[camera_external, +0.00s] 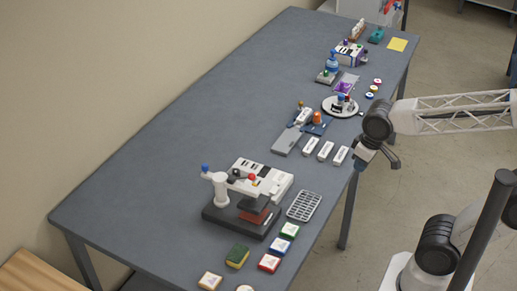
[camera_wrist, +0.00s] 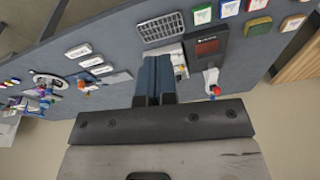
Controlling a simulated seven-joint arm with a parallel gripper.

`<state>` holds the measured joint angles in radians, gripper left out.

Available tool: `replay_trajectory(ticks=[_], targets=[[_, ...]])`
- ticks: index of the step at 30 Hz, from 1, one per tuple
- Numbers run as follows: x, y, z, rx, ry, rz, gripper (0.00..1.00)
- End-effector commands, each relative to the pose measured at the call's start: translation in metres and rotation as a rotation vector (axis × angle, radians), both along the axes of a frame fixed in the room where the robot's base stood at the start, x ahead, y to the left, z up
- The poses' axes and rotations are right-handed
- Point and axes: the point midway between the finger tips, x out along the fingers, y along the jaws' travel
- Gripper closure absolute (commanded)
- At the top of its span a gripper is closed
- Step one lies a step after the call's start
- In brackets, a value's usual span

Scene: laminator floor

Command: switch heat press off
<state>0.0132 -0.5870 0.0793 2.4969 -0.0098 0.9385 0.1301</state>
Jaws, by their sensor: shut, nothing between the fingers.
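In the external view the heat press (camera_external: 238,217) stands near the front end of the table, with a dark base, a dark red pad and a white post topped by a blue knob. A white control unit (camera_external: 262,178) with small knobs, one of them red, sits right behind it. In the wrist view the press (camera_wrist: 207,45) is right of the fingers. The fingers partly hide a white unit next to it; I cannot make out a switch marking. My gripper (camera_external: 361,165) is shut and empty near the table's right edge, apart from the press; its fingers also show in the wrist view (camera_wrist: 156,62).
A grey rack (camera_external: 304,206) lies right of the press, with several coloured blocks (camera_external: 280,246) in front. White labelled boxes (camera_external: 326,150) lie near my gripper. A round plate (camera_external: 331,108) holding small items stands farther back. The table's left side is clear.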

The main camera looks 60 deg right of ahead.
Motion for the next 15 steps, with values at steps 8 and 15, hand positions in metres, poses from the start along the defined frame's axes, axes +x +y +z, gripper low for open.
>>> replay_trajectory(ticks=[8, 15], targets=[[0.042, -0.004, 0.001, 0.038, 0.03, -0.194, 1.0], [0.081, -0.008, -0.001, 0.07, 0.056, -0.378, 1.0]])
